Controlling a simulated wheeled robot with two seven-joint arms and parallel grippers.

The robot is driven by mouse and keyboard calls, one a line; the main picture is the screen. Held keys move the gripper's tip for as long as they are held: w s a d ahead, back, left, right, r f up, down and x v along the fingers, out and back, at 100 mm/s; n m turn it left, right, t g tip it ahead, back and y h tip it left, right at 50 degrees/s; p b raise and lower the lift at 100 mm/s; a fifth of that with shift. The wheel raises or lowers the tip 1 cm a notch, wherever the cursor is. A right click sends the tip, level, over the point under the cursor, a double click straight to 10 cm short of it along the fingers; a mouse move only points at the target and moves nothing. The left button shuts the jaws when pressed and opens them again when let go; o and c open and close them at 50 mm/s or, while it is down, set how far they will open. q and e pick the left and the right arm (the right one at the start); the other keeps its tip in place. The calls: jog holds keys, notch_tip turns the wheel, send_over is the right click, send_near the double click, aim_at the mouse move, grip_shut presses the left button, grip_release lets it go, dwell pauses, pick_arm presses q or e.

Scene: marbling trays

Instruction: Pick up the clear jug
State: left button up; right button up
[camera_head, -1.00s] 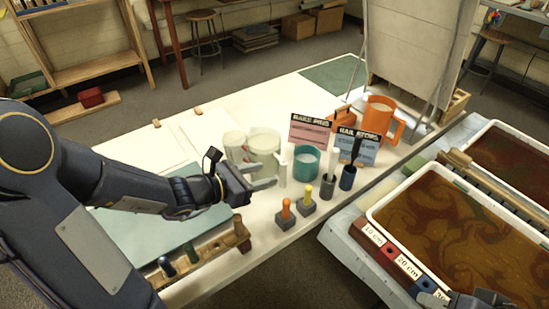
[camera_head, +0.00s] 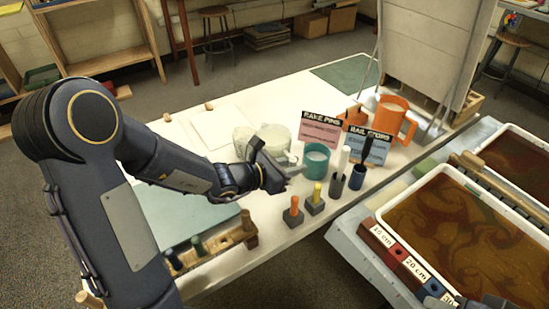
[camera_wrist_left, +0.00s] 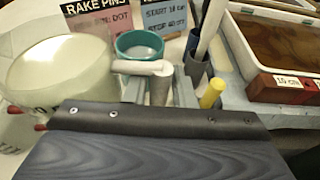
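The clear jug (camera_head: 274,136), a pale translucent vessel, stands on the white table behind my left gripper (camera_head: 289,168). In the left wrist view the jug (camera_wrist_left: 60,72) fills the left side, with its pale handle reaching right and down. My left gripper's grey fingers (camera_wrist_left: 160,92) are apart, one on each side of the handle's upright part, with small gaps showing. The gripper hides part of the jug in the head view. Only a dark bit of my right arm shows at the bottom right edge; its fingers cannot be made out.
Another pale container (camera_head: 242,138) is left of the jug. An orange jug (camera_head: 392,120) stands behind. Marbling trays (camera_head: 380,215) lie right.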

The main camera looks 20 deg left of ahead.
pick_arm(q)
grip_shut()
dwell(0.8)
jog(key=shift+r, duration=0.1)
dwell(0.4)
